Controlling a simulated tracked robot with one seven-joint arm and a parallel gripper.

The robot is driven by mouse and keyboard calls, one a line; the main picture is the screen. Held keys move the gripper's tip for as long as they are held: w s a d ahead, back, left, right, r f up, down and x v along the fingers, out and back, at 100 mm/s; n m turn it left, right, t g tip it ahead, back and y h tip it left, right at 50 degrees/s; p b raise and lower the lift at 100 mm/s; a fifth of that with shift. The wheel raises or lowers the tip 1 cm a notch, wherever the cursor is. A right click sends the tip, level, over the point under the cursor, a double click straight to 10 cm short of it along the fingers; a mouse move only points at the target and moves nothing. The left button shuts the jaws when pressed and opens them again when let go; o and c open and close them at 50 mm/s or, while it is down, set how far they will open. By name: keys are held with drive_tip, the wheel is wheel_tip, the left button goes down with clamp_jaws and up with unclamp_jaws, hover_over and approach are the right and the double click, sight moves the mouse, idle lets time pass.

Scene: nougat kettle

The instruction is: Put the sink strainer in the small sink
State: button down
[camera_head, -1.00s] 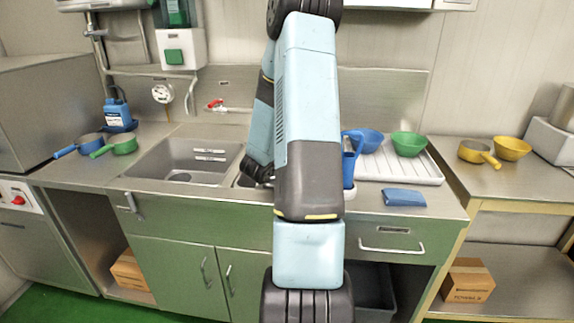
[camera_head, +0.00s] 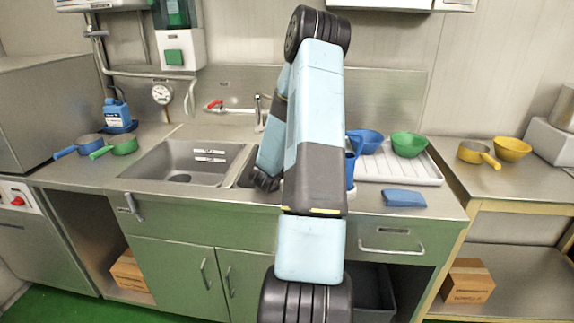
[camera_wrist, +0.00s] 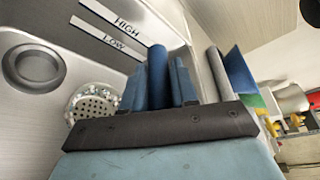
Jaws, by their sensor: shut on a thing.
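The sink strainer (camera_wrist: 92,105) is a round, perforated metal disc at the left of the blue fingers in the wrist view. In the head view my arm hides the gripper and strainer. The small sink (camera_head: 242,172) shows only as a narrow strip left of my arm; most of it is covered. The large sink (camera_head: 150,165) is left of it. Its dark round drain (camera_wrist: 33,68) and HIGH and LOW labels show in the wrist view.
A tap (camera_head: 259,110) stands behind the sinks. A blue jug (camera_head: 352,165) is close to my arm's right side. A white drying tray (camera_head: 425,176) holds blue and green bowls. A blue cloth (camera_head: 404,197) lies in front. Pans stand at the left.

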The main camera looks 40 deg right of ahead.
drive_tip(key=c, duration=0.9)
unclamp_jaws()
drive_tip(key=shift+o, duration=0.2)
drive_tip(key=shift+r, duration=0.1)
